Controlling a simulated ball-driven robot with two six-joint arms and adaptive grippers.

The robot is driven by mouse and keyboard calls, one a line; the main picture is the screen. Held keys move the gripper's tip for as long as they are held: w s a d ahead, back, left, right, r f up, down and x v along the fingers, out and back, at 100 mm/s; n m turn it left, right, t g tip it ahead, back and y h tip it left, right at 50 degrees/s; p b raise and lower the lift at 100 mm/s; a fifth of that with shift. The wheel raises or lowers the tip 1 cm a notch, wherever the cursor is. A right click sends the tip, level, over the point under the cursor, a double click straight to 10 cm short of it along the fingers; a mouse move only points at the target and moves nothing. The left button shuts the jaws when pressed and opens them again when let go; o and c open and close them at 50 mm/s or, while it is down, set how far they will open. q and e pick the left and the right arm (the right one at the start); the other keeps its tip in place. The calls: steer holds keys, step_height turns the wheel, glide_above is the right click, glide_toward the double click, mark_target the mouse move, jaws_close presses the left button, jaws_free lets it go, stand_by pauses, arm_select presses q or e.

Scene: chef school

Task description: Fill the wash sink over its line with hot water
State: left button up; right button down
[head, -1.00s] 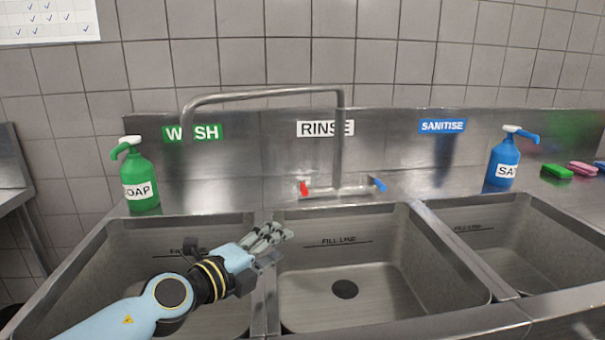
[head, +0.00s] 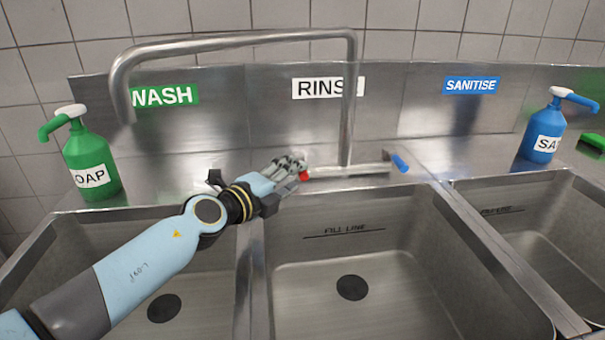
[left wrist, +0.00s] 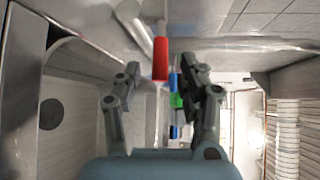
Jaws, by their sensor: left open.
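The wash sink (head: 120,240) is at the left under the green WASH sign (head: 165,95). A drain (head: 164,308) shows in its floor, and I see no water. The faucet spout (head: 235,42) swings left, its mouth (head: 126,115) over the wash side. The red tap handle (head: 304,175) is beside my left gripper (head: 297,168), partly behind the fingers. In the left wrist view the red handle (left wrist: 161,58) lies ahead of the open fingers (left wrist: 155,90). I cannot tell whether they touch it. The blue tap handle (head: 400,162) is at the right. My right gripper is out of view.
The empty rinse sink (head: 350,255) with a fill line is in the middle, the sanitise sink (head: 530,220) at the right. A green soap bottle (head: 90,160) and a blue sanitiser bottle (head: 543,135) stand on the back ledge.

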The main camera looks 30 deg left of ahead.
arm_select(q)
steer(key=shift+w+d+f+b, duration=0.1)
steer(key=shift+w+b, duration=0.1)
steer(key=shift+w, duration=0.55)
steer(key=shift+w+d+f+b, duration=0.1)
steer(key=shift+w+f+b, duration=0.05)
steer(key=shift+w, duration=0.55)
steer(key=shift+w+d+f+b, duration=0.1)
steer(key=shift+w+b, duration=0.1)
steer(key=shift+w, duration=0.55)
jaws_close()
steer(key=shift+s, duration=0.1)
